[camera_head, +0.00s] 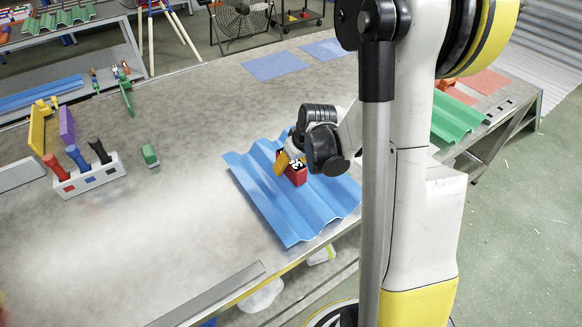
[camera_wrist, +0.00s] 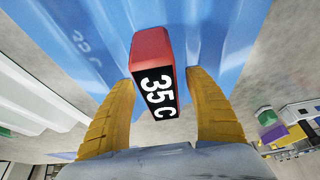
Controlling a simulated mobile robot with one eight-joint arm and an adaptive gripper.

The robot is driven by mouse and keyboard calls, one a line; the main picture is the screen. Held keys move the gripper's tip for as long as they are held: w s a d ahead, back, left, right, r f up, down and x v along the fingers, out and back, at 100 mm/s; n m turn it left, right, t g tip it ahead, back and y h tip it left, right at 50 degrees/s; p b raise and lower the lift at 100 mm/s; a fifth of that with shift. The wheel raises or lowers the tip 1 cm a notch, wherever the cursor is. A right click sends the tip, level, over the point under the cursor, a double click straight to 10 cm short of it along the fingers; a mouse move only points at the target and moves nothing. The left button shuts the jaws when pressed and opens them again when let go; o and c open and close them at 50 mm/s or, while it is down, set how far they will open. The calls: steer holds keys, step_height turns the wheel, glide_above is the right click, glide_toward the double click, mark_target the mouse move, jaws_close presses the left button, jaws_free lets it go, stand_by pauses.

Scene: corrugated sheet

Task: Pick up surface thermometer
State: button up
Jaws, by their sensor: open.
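The surface thermometer (camera_wrist: 152,55) is a red block with a black face reading "35 C". In the head view the red thermometer (camera_head: 297,175) is on the blue corrugated sheet (camera_head: 318,213), partly hidden by my gripper. My gripper (camera_head: 284,163) is low over the sheet with its yellow fingers at the thermometer. In the wrist view my gripper (camera_wrist: 160,105) has one yellow finger on each side of the thermometer. The fingers are open, with gaps visible on both sides of it. The fingertips reach beside the thermometer's body.
A white holder (camera_head: 90,178) with red, blue and black handled tools stands on the table's left, near a small green block (camera_head: 149,155). Flat blue squares (camera_head: 272,66) lie at the back. A green corrugated sheet (camera_head: 452,118) is to the right.

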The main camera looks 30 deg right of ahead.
jaws_close()
steer(key=shift+r, duration=0.1)
